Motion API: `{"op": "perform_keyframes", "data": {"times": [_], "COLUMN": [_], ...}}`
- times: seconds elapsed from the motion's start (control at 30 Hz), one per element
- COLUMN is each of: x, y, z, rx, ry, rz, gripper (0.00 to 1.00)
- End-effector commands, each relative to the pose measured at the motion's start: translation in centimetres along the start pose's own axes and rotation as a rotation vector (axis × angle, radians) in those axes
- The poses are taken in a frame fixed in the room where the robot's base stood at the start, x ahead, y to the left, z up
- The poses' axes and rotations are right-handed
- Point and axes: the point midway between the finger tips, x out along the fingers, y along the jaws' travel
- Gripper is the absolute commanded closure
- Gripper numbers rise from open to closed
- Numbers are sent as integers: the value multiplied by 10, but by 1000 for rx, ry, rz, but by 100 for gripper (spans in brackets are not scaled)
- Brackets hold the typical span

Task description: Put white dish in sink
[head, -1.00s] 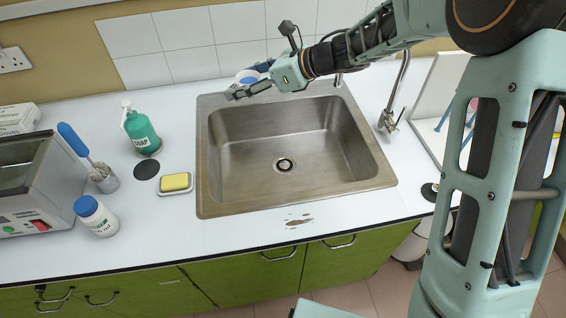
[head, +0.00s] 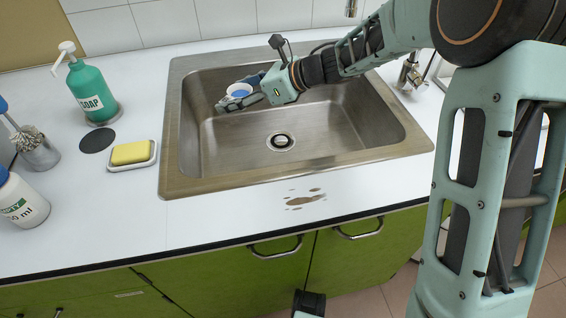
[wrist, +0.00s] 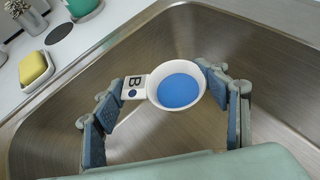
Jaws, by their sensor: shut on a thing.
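The white dish (wrist: 154,95) is a small round cup with blue contents and a flat tab marked "B". It also shows in the head view (head: 239,91). My gripper (wrist: 160,100) is shut on the dish, with one finger at the tab and the other at the cup's rim. In the head view my gripper (head: 240,97) is over the left part of the steel sink (head: 190,150). The dish looks level. How far it is above the sink floor is hard to tell.
A yellow sponge (head: 131,152) on a dish, a green soap bottle (head: 93,92) and a black disc (head: 97,140) stand left of the sink. A tap (head: 408,70) is at the right. The sink floor around the drain (head: 281,141) is clear.

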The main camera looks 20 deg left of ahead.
Motion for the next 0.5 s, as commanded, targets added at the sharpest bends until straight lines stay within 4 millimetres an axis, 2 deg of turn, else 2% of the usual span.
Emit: {"op": "perform_keyframes", "data": {"times": [0.03, 0.1, 0.5], "x": [11, 18, 37], "y": [0, -1, -1], "z": [-21, -32, -67], "rx": [0, 0, 1], "ry": [0, 0, 1], "rz": [0, 0, 1], "gripper": [57, 57, 57]}}
